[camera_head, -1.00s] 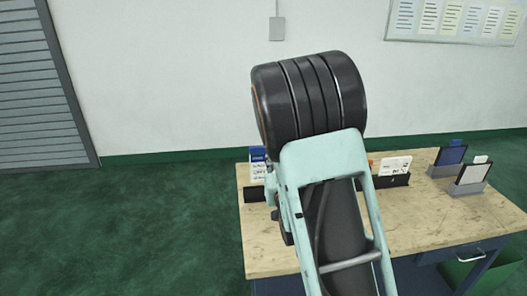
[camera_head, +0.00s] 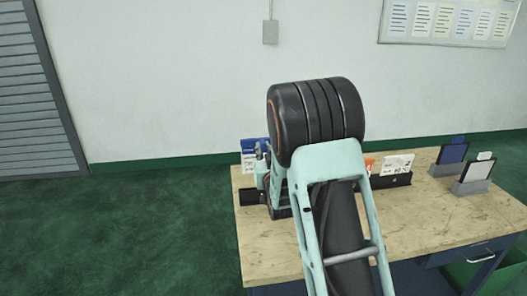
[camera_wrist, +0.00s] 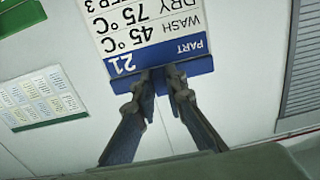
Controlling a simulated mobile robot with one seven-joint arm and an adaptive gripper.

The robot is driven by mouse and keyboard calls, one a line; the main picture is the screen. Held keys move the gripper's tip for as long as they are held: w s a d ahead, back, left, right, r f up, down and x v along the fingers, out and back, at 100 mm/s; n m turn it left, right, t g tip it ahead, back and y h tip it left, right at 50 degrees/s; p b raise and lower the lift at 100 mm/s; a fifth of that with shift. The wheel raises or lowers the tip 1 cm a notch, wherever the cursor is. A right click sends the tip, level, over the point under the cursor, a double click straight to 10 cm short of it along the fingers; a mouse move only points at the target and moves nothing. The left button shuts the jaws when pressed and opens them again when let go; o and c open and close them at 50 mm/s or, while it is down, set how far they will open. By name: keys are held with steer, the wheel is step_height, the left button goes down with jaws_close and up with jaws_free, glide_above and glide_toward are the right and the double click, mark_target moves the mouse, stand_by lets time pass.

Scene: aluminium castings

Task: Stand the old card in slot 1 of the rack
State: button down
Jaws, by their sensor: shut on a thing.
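My gripper (camera_wrist: 158,80) is shut on a card (camera_wrist: 150,25) in the wrist view. The card is white with a blue band marked PART 21 and wash and dry figures. It appears upside down there, and my fingers grip it at the blue band. In the head view the card (camera_head: 249,158) shows at the left of my arm, blue band up, above the left end of the black rack (camera_head: 250,197). A gap to the rack is hard to judge. My arm hides the rack's middle and most of my gripper. Which slot is number 1 cannot be read.
A white card (camera_head: 398,163) and an orange one (camera_head: 369,165) stand at the rack's right part. Two grey holders with a blue card (camera_head: 452,154) and a dark-framed card (camera_head: 477,171) stand at the table's right. The wooden table (camera_head: 430,215) is clear in front.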

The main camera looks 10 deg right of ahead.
steer(key=shift+f+b, duration=0.15)
steer(key=shift+b, duration=0.15)
step_height(320, 180, down, 6)
steer(key=b, duration=0.6)
steer(key=shift+r, duration=0.2)
steer(key=shift+b, duration=1.55)
stand_by(1.0)
step_height(320, 180, down, 6)
steer(key=b, duration=0.7)
stand_by(2.2)
steer(key=c, duration=1.9)
jaws_free()
steer(key=shift+s, duration=0.15)
